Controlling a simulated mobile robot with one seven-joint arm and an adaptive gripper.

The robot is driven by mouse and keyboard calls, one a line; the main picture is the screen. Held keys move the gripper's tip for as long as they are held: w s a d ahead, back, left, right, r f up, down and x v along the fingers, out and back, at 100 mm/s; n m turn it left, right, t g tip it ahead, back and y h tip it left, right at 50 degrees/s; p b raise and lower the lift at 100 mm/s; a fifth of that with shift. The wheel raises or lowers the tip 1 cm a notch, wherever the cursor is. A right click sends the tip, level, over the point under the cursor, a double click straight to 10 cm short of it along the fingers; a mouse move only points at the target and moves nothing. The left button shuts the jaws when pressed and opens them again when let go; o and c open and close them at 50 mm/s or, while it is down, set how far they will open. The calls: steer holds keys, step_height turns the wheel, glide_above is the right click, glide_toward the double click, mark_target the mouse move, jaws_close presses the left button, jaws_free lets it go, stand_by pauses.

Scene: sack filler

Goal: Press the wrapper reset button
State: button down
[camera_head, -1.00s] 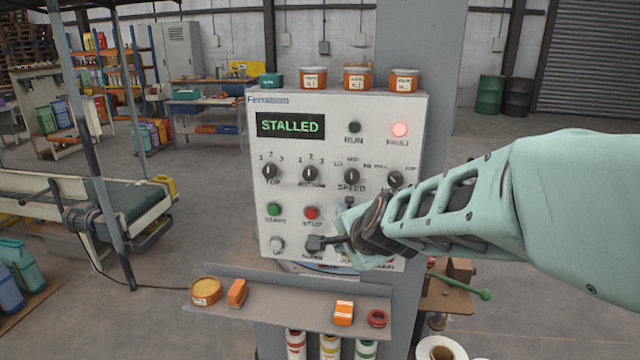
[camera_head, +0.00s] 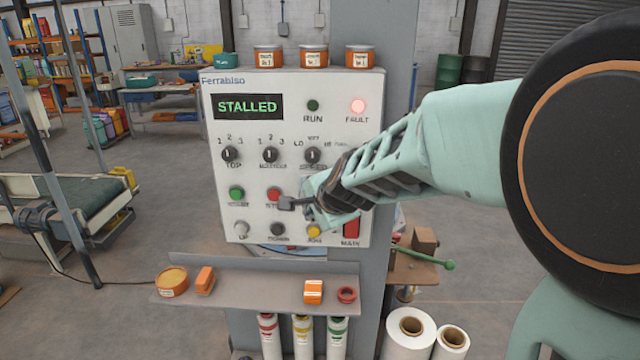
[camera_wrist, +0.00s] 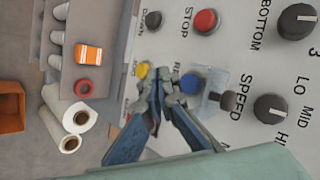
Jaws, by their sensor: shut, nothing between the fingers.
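The white control panel (camera_head: 290,140) has a lit screen reading STALLED and a lit red FAULT lamp (camera_head: 358,106). My gripper (camera_head: 298,205) is shut and empty in front of the panel's lower part, hiding the blue button in the head view. In the wrist view my fingertips (camera_wrist: 158,82) are just left of the blue button.
A yellow JOG button (camera_head: 314,231), a red main switch (camera_head: 351,228) and a black DOWN button (camera_head: 278,229) lie close below my gripper. The SPEED knob (camera_head: 312,156) is above. A shelf (camera_head: 240,285) with small items juts out beneath. Jars stand on top.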

steer(key=shift+w+d, duration=0.1)
steer(key=shift+w, duration=1.5)
steer(key=shift+r, duration=0.1)
steer(key=shift+w, duration=1)
stand_by(0.9)
steer(key=shift+s, duration=1)
steer(key=shift+s, duration=2.5)
